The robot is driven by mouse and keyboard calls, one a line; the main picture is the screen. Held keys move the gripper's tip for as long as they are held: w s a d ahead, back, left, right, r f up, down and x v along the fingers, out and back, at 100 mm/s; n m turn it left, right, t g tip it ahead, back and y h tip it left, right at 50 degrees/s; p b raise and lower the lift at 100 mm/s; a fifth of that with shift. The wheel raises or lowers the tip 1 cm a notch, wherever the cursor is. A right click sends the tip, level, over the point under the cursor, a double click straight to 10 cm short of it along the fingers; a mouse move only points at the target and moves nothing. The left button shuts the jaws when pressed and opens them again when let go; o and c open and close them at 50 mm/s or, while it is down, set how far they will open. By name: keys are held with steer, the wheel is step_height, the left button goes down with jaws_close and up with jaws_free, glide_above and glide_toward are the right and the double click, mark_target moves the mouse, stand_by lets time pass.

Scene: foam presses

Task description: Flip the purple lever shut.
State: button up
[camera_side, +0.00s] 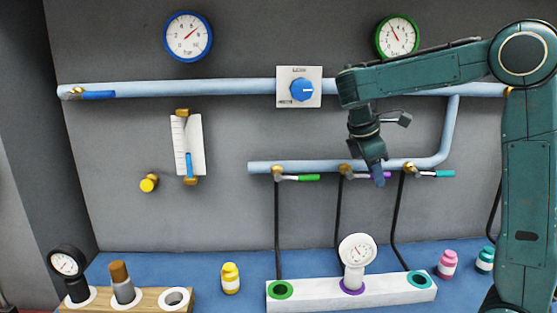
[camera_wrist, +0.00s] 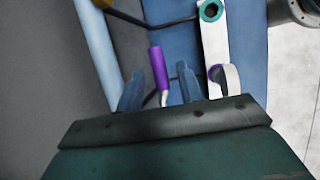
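The purple lever (camera_side: 387,175) sticks out to the right from the middle brass valve (camera_side: 345,170) on the lower pale-blue pipe. It lies roughly level, along the pipe, and my gripper (camera_side: 378,174) partly hides it in the side view. In the wrist view the lever's purple grip (camera_wrist: 159,68) and its pale stem appear in the gap between the two blue fingers of my gripper (camera_wrist: 159,75). The fingers are apart, with visible space on both sides of the lever. I cannot tell whether either finger touches it.
A green lever (camera_side: 309,178) sits to the left and a teal lever (camera_side: 444,174) to the right on the same pipe. Black hoses run down to a white block (camera_side: 315,292) with a white gauge (camera_side: 357,251). A dial panel (camera_side: 299,87) is above.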

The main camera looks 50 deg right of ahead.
steer(key=shift+r, duration=0.1)
steer(key=shift+w+a+r, duration=0.1)
steer(key=shift+a+r, duration=0.1)
steer(key=shift+r, duration=0.2)
steer(key=shift+w+a+r, duration=0.1)
steer(key=shift+a, duration=0.2)
steer(key=w+a, duration=0.3)
steer(key=a, duration=0.8)
steer(key=shift+w, duration=0.4)
steer(key=shift+s+d, duration=0.1)
steer(key=shift+d, duration=0.05)
steer(key=s+d+r+m+t+y, duration=0.15)
steer(key=s+m+t, duration=0.25)
steer(key=s, duration=0.5)
steer(key=s+a+f+m+t+y, duration=0.3)
steer(key=s+a+f+m, duration=0.1)
steer(key=s+a, duration=0.3)
steer(key=shift+s, duration=0.95)
